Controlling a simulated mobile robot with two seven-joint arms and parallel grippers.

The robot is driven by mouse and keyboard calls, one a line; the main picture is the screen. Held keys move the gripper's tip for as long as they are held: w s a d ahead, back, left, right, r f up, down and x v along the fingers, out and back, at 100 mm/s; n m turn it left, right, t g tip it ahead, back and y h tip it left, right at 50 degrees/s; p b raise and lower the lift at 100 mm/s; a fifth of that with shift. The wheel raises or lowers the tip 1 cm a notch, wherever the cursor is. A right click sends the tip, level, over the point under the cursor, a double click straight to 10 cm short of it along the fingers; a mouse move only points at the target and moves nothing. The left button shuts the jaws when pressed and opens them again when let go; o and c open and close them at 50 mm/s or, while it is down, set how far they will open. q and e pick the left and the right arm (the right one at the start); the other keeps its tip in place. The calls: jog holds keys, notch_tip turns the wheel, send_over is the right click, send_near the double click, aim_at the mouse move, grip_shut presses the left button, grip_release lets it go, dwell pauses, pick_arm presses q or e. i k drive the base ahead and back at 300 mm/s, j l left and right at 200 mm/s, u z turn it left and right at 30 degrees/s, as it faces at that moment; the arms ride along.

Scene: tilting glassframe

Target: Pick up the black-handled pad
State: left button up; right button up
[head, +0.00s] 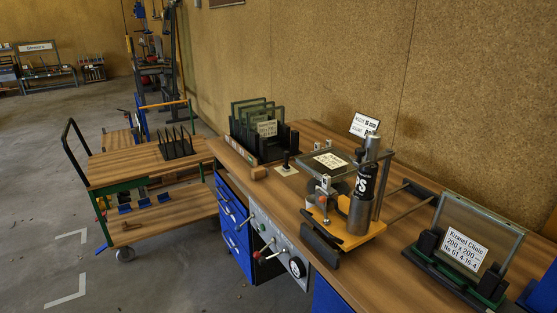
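A small pale pad with an upright black handle (287,164) stands on the wooden workbench (289,205), between the rack of glass frames and the clamping machine. Its pale base lies flat on the bench top. Nothing holds it. Neither of my grippers shows in the head view.
A machine with a yellow base (353,240) stands just right of the pad. A black rack (272,150) with several glass frames is to the left, and a wooden block (259,173) is near the front edge. A framed glass with a label (466,250) stands right. A trolley (115,165) is left.

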aim_at(287, 168)
jog(key=i+j, duration=1.55)
jog(key=i+j+z, duration=0.2)
jog(key=i+j, duration=0.6)
jog(key=j+z, duration=0.1)
jog(key=z, duration=1.35)
jog(key=i+j, duration=0.05)
